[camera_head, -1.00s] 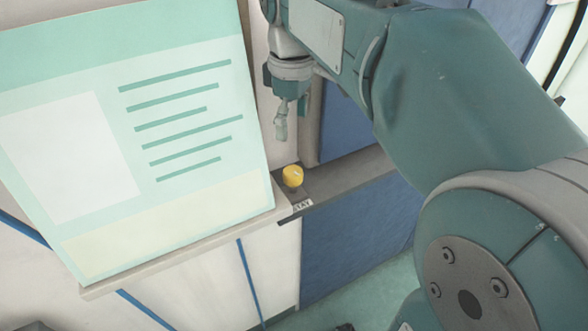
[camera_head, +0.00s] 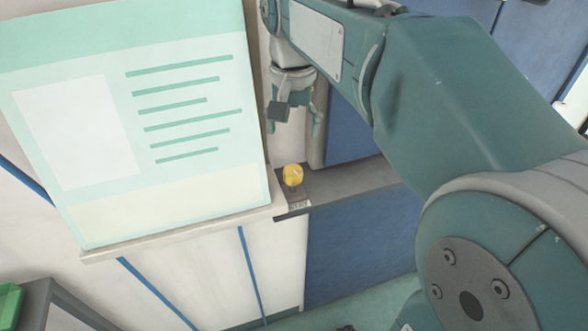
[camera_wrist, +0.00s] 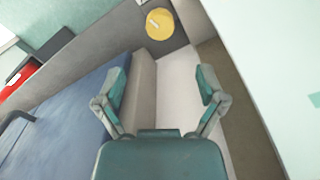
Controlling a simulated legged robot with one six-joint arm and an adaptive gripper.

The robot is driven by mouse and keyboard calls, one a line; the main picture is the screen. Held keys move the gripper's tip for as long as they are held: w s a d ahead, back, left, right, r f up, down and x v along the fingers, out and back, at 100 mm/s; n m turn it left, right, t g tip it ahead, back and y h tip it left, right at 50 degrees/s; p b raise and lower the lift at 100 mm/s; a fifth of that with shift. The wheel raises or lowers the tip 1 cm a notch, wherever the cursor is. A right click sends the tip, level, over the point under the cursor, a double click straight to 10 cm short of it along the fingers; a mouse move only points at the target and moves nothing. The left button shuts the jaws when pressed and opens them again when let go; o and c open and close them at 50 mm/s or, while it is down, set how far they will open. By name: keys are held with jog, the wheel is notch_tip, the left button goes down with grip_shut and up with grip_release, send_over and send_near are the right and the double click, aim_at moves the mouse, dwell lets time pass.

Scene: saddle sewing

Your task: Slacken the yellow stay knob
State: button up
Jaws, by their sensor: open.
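The yellow stay knob (camera_head: 293,175) stands on a grey ledge, just above a small label reading STAY (camera_head: 299,206). A pale mark shows on the knob's top. In the wrist view the knob (camera_wrist: 159,24) is at the top centre, beyond the fingertips, with a white mark on it. My gripper (camera_head: 293,122) hangs above the knob in the head view, clear of it. In the wrist view my gripper (camera_wrist: 166,82) has its two teal fingers spread apart with nothing between them.
A large pale green board (camera_head: 140,120) stands close to the left of the knob and gripper. The grey ledge (camera_head: 355,183) runs right from the knob along blue panels (camera_head: 360,240). A red object (camera_wrist: 17,82) shows at the wrist view's left edge.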

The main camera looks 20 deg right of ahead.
aim_at(293, 170)
notch_tip(293, 170, down, 10)
jog(key=shift+f, duration=0.15)
jog(key=shift+a, duration=0.1)
jog(key=c, duration=1.1)
